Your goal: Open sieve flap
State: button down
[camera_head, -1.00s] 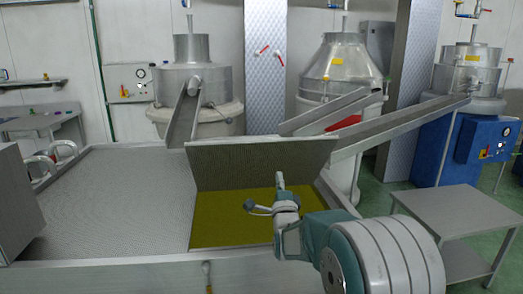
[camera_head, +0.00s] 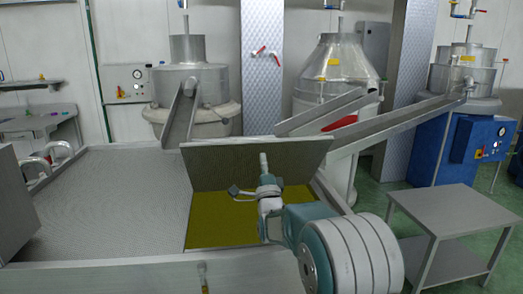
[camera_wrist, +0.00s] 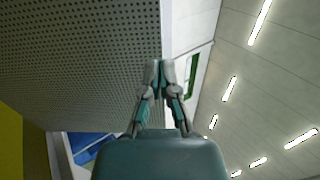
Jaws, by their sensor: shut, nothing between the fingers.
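The sieve flap (camera_head: 225,165) is a perforated metal panel, raised and tilted up at the back of an opening in the large perforated sieve table (camera_head: 95,195). Below it the opening shows yellow-green oil (camera_head: 215,222). My gripper (camera_head: 264,158) is in front of the flap, fingers pointing up; I cannot tell from the head view whether it touches. In the wrist view my gripper (camera_wrist: 158,64) is shut and empty, its tips beside the edge of the perforated flap (camera_wrist: 80,45).
Metal chutes (camera_head: 400,125) slope down from the steel machines behind the table. A grey side table (camera_head: 450,215) stands on the green floor at the right. A grey box (camera_head: 20,210) is at the left edge.

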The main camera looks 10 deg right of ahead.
aim_at(261, 143)
jog(key=shift+x, duration=1.95)
jog(key=shift+r, duration=0.15)
